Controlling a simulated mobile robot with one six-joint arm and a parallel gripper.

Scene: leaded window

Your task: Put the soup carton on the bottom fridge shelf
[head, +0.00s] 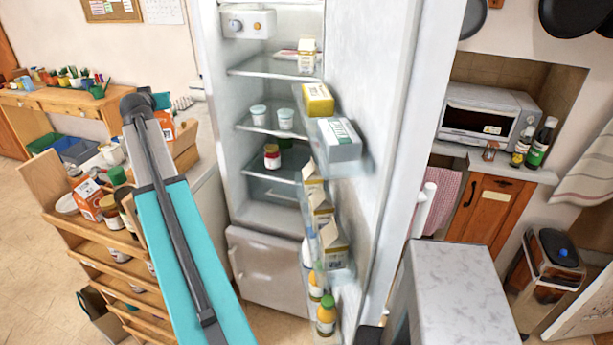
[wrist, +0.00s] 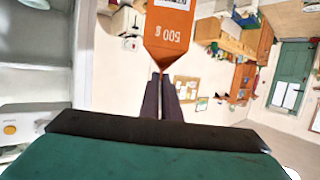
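An orange gable-topped carton marked 500 g (wrist: 167,28), which I take for the soup carton, hangs in my gripper (wrist: 161,80). The dark fingers are closed on its narrow top in the wrist view, where it appears upside down. In the head view, part of the orange carton (head: 167,128) shows behind the end of my arm; the fingers are hidden there. The fridge stands open to its right. Its lowest glass shelf (head: 292,174) has a red-lidded jar (head: 271,155) at its left side. The carton is outside the fridge.
The open fridge door carries several cartons (head: 334,245), bottles (head: 326,315) and a grey-white box (head: 339,138) that jut toward the opening. Two white tubs (head: 285,118) stand on the middle shelf. A wooden rack (head: 85,222) full of groceries stands left of my arm.

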